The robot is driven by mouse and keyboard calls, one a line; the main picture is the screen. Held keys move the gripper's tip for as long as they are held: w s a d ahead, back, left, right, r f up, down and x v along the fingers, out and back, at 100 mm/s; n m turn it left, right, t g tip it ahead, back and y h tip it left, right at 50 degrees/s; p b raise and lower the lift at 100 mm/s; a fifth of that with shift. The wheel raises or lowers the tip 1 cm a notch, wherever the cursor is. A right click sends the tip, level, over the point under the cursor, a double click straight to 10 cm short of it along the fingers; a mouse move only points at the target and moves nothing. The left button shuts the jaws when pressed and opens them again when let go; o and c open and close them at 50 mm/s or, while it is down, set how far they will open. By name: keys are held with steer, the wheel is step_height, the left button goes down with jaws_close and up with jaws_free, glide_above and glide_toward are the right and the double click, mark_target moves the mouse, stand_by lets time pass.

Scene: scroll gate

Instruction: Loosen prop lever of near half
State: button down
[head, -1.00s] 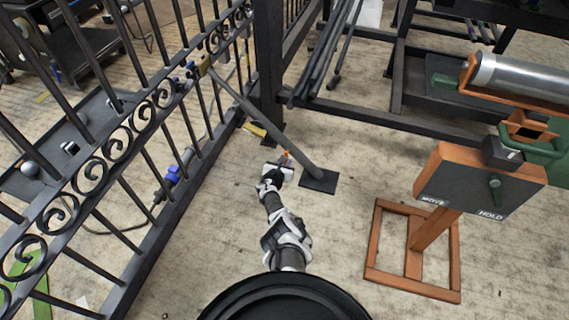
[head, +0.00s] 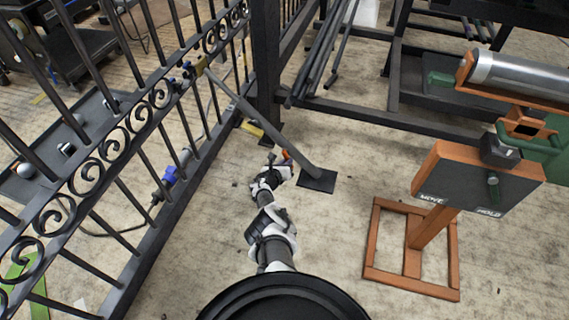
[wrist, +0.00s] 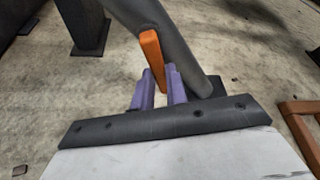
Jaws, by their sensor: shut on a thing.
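The near gate half (head: 112,143) is a black barred leaf with scrollwork. A grey slanted prop (head: 262,125) runs from its upper rail down to a dark foot plate (head: 318,181) on the floor. A small orange lever (head: 286,154) sits on the lower part of the prop. In the wrist view the orange lever (wrist: 152,55) stands up beside the grey prop tube (wrist: 178,50), tilted slightly. My gripper (head: 281,163) is at the lever. In the wrist view its purple fingers (wrist: 160,85) are shut around the lever's lower end, which they partly hide.
An orange stand with a dark panel marked MOVE and HOLD (head: 465,185) is to the right. A black post (head: 266,70) and low black frame rails (head: 430,117) stand behind the prop. The floor between prop and stand is clear.

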steer(key=c, duration=1.4)
jaws_free()
steer(key=p+v, duration=1.3)
steer(key=v, duration=0.1)
steer(key=shift+f, duration=0.15)
steer(key=shift+d, duration=0.1)
